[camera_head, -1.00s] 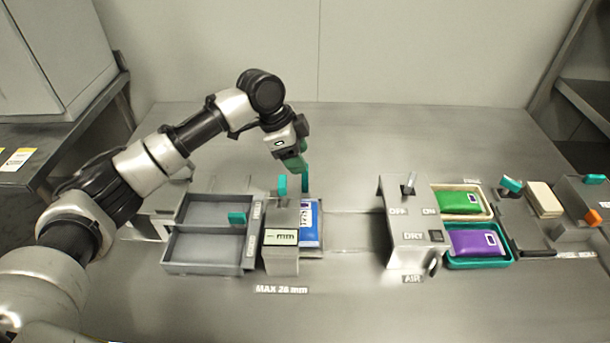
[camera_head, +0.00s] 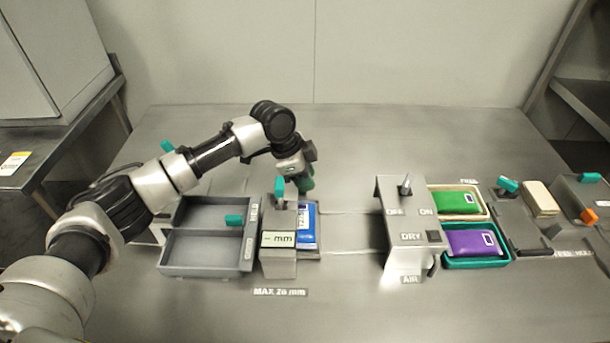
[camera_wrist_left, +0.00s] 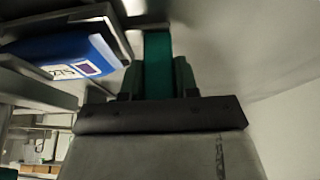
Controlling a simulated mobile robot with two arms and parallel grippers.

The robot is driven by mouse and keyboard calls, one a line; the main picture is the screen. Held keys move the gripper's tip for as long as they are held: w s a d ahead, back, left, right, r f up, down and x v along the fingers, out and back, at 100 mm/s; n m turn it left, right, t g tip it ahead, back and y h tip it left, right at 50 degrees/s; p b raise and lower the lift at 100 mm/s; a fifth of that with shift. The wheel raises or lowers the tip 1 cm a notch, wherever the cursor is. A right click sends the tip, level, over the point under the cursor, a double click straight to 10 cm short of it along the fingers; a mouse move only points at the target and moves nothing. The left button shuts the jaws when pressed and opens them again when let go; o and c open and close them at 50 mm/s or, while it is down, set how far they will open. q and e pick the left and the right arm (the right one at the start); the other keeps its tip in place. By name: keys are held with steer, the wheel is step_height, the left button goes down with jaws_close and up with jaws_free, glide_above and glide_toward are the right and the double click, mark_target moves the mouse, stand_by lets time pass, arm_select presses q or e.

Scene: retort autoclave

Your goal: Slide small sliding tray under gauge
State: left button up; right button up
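The gauge (camera_head: 278,265) is a grey block with an "mm" display and a teal lever on top. The small sliding tray (camera_head: 309,255) sits at its right side, partly hidden by it, with a blue pouch (camera_head: 309,232) on it. My left gripper (camera_head: 306,186) is low at the tray's back end. In the left wrist view, its dark green fingers (camera_wrist_left: 158,80) stand on both sides of a teal upright handle (camera_wrist_left: 157,55). I see no clear gap, but cannot tell whether they grip it. The blue pouch shows at left (camera_wrist_left: 70,55). My right gripper is out of view.
A grey two-compartment tray (camera_head: 205,270), empty, stands left of the gauge. An air-dry switch box (camera_head: 408,225) stands to the right, with green (camera_head: 457,202) and purple (camera_head: 473,242) pouches in trays beyond. The table between the gauge and the box is clear.

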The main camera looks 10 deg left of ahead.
arm_select(q)
jaws_close()
steer(key=a+p, duration=0.1)
steer(key=a, duration=0.1)
steer(key=a+p, duration=0.1)
steer(key=a, duration=0.1)
steer(key=shift+s+r, duration=0.15)
steer(key=shift+s, duration=0.25)
steer(key=shift+a, duration=0.1)
steer(key=shift+o, duration=1.9)
jaws_free()
steer(key=o, duration=0.3)
steer(key=shift+a, duration=0.15)
steer(key=shift+o, duration=0.2)
